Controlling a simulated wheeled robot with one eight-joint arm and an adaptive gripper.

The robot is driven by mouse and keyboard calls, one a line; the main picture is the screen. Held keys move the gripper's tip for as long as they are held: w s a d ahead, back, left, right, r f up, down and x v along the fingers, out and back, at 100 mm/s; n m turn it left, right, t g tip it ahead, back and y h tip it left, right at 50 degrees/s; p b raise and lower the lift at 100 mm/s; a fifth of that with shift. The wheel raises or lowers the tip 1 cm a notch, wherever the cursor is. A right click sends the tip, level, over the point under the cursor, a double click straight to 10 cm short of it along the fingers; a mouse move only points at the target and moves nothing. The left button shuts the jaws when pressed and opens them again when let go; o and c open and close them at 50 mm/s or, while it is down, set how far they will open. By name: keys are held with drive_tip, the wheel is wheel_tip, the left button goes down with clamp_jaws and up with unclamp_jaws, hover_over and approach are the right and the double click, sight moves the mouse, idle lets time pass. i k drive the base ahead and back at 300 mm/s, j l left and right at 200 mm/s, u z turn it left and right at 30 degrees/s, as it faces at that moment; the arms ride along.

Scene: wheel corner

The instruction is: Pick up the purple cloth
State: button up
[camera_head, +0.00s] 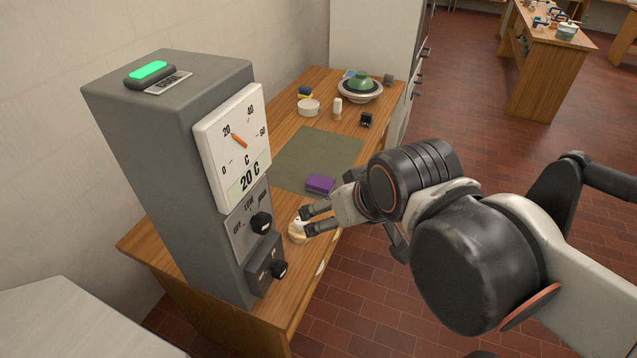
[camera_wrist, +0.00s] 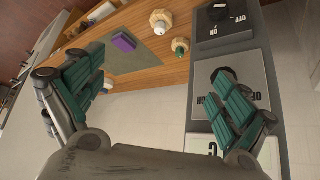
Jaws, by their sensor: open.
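The purple cloth (camera_head: 320,184) is a small folded block lying on the near edge of a grey-green mat (camera_head: 318,148) on the wooden table. It also shows in the wrist view (camera_wrist: 124,42), at the upper left, beyond my fingers. My gripper (camera_head: 305,220) is over the table on the near side of the cloth, apart from it. In the wrist view my gripper (camera_wrist: 160,95) has its two fingers wide apart with nothing between them.
A grey control box (camera_head: 175,150) with a dial and knobs stands close left of my gripper. A pale round object (camera_head: 297,234) is just by my fingertips. The mat is otherwise clear.

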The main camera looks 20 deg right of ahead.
sight(320, 184)
drive_tip(key=i+l+u, duration=0.4)
drive_tip(key=l, duration=0.2)
drive_tip(key=i+l+u, duration=0.2)
drive_tip(key=l+u, duration=0.25)
drive_tip(key=l, duration=0.2)
drive_tip(key=j, duration=0.1)
drive_tip(key=l, duration=0.1)
drive_tip(key=i, duration=0.05)
